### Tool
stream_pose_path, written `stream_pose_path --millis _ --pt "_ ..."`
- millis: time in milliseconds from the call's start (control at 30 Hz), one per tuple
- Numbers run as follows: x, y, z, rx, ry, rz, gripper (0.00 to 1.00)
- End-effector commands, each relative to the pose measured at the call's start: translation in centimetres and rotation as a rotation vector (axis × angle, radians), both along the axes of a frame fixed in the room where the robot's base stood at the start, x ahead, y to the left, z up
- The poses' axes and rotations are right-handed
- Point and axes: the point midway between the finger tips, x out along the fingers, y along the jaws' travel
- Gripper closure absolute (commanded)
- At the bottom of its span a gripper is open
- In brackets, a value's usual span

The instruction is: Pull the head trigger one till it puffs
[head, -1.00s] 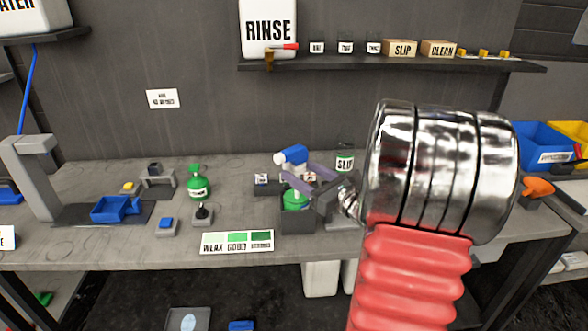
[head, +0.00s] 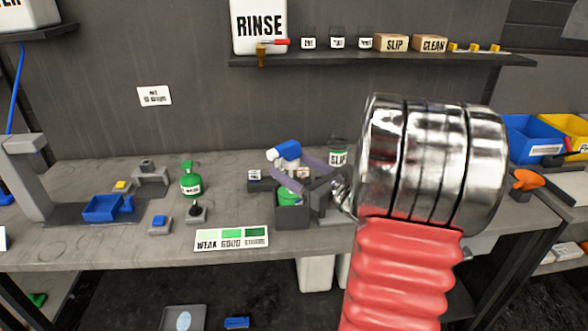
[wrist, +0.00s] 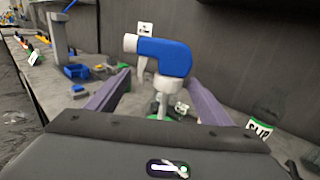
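The spray head (head: 286,151) is blue with a white nozzle pointing left. It sits above a green bottle (head: 288,196) in a dark grey holder (head: 291,216) on the bench. In the wrist view the head (wrist: 165,57) is large and central, with its white trigger (wrist: 142,67) hanging below the nozzle. My gripper (head: 294,167) is open, its purple fingers on both sides of the head's neck. In the wrist view a gap shows between each finger and the neck, and my gripper (wrist: 156,82) appears empty. The bottle is partly hidden by the fingers and holder.
A weak/good/strong colour card (head: 231,239) lies in front of the holder. Another green spray bottle (head: 190,181), a small joystick box (head: 197,213) and a blue tray (head: 107,208) stand left. A SLIP container (head: 338,156) stands behind my gripper.

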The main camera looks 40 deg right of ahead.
Motion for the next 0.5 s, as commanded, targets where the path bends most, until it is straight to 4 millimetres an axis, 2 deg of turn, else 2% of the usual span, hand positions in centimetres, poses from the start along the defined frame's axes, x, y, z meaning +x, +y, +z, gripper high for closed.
stream_pose_path --millis 267,500 --pt "-0.2 0.0 0.0 0.0 0.001 -0.001 0.26" --pt "-2.0 -0.2 0.0 0.0 0.001 -0.004 0.26"
